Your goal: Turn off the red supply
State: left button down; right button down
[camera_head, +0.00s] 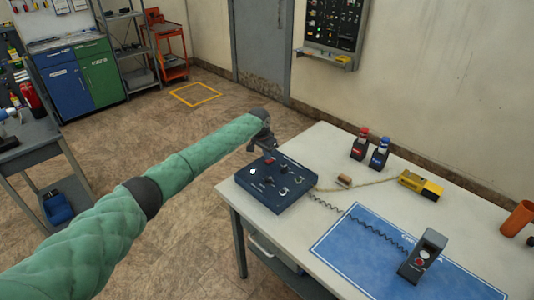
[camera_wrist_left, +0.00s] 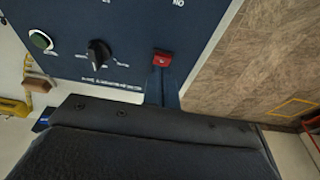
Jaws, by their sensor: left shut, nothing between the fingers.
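A dark blue control box (camera_head: 278,200) with switches and knobs stands at the left end of the white table. In the left wrist view its panel (camera_wrist_left: 120,25) fills the top. It carries a small red switch (camera_wrist_left: 162,58), a black pointer knob (camera_wrist_left: 99,53) and a green button (camera_wrist_left: 40,41). My left gripper (camera_head: 262,144) is over the back left of the box. In the left wrist view its narrow fingers (camera_wrist_left: 161,85) are shut and empty. Their tips are at the red switch's lower edge; I cannot tell whether they touch it. My right gripper is not in view.
On the white table (camera_head: 320,142) stand a red-topped item (camera_head: 360,147) and a blue-topped item (camera_head: 379,154). A yellow device (camera_head: 420,186), a blue mat (camera_head: 350,252) and a handheld unit (camera_head: 422,256) lie to the right. A coiled cord runs from the box.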

pick_arm(q)
jog(key=shift+f, duration=0.35)
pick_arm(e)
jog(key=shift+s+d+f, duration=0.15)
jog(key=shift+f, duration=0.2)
pick_arm(q)
jog(key=shift+s+f, duration=0.1)
